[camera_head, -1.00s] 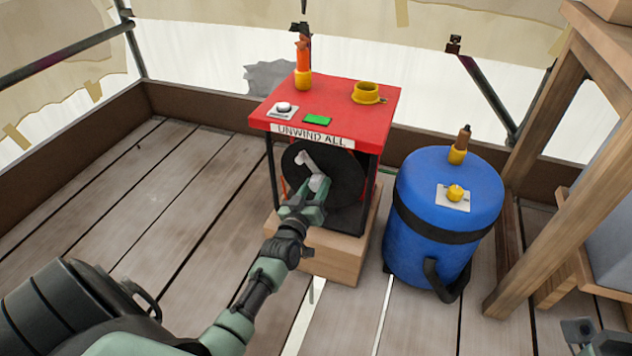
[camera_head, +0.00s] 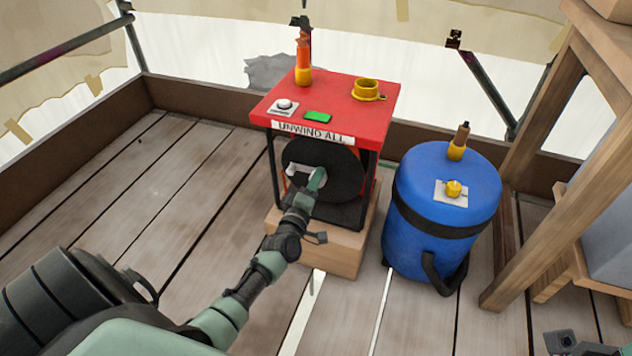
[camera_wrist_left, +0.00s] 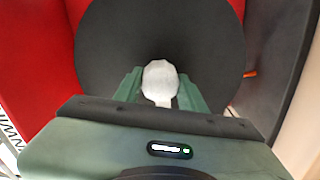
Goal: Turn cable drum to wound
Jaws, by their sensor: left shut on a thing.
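The cable drum (camera_head: 342,174) is a black disc on the front of a red-topped unit (camera_head: 345,92) labelled "UNWIND ALL". A pale crank (camera_head: 299,175) shows on the face of the disc, partly hidden by my left gripper. My left gripper (camera_head: 315,182) is in front of the disc, shut on the crank's white knob. In the left wrist view the knob (camera_wrist_left: 160,78) sits between the two green fingers, with the black disc (camera_wrist_left: 160,30) behind it. A small part of my right gripper (camera_head: 562,343) shows at the bottom right; its jaws are unclear.
The unit stands on a wooden block (camera_head: 335,250). Its top carries an orange-and-yellow handle (camera_head: 303,62), a yellow ring (camera_head: 367,89), a white button (camera_head: 284,104) and a green patch (camera_head: 318,116). A blue barrel (camera_head: 440,215) stands close on the right. The plank floor to the left is clear.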

